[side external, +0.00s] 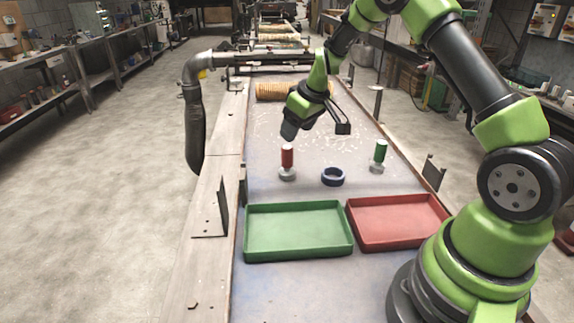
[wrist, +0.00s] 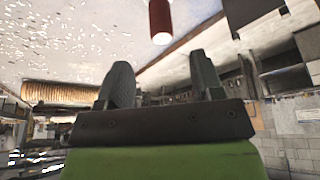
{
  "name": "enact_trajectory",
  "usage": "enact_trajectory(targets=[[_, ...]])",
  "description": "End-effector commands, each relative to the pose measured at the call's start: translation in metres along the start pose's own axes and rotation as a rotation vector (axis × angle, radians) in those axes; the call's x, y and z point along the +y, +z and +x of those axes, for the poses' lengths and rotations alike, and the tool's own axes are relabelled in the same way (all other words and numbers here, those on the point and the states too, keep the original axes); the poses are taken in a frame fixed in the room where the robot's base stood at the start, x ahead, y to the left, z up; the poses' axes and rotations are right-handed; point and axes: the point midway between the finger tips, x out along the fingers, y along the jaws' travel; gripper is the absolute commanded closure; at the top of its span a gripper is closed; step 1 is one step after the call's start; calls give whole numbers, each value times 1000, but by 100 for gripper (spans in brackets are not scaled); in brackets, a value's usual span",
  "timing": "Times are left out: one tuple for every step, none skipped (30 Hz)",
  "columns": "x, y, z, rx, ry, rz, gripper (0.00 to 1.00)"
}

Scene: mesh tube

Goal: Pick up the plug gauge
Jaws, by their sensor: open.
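Two upright pieces with coloured handles on grey metal bases stand on the table and look like plug gauges. One has a red handle (side external: 287,156) and stands left of centre. The other has a green handle (side external: 380,151) and stands to the right. The frames do not show which one the task means. My gripper (side external: 290,131) is above the red-handled piece, apart from it, and tilted. In the wrist view the two fingers (wrist: 162,82) are spread with nothing between them. The red handle (wrist: 160,20) shows at the top edge there, beyond the fingertips; its base is hidden.
A dark blue ring (side external: 333,177) lies between the two upright pieces. A green tray (side external: 298,255) and a red tray (side external: 397,243) stand in front, both empty. Metal brackets stand at the table's sides. A ribbed tan roll (side external: 278,91) lies at the back.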

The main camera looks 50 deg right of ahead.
Motion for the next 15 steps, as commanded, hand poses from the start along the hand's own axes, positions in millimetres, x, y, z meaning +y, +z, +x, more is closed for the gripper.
enact_trajectory(targets=[[1,1,7,-3,0,-3,39],[1,1,12,-5,0,-4,39],[1,1,18,-4,-1,-4,39],[0,2,23,-5,-1,-3,39],[0,2,28,-5,-1,-3,39],[0,1,33,-4,-1,-3,39],[0,1,37,-4,-1,-3,39],[0,1,40,-4,-1,-3,39],[0,1,43,-3,-1,-3,39],[0,1,45,-4,-1,-3,39],[0,1,47,-4,-1,-3,39],[0,1,50,-3,-1,-3,39],[0,1,52,-3,-1,-3,39],[-1,1,55,-4,-1,-3,39],[-1,2,61,-4,-1,-3,39]])
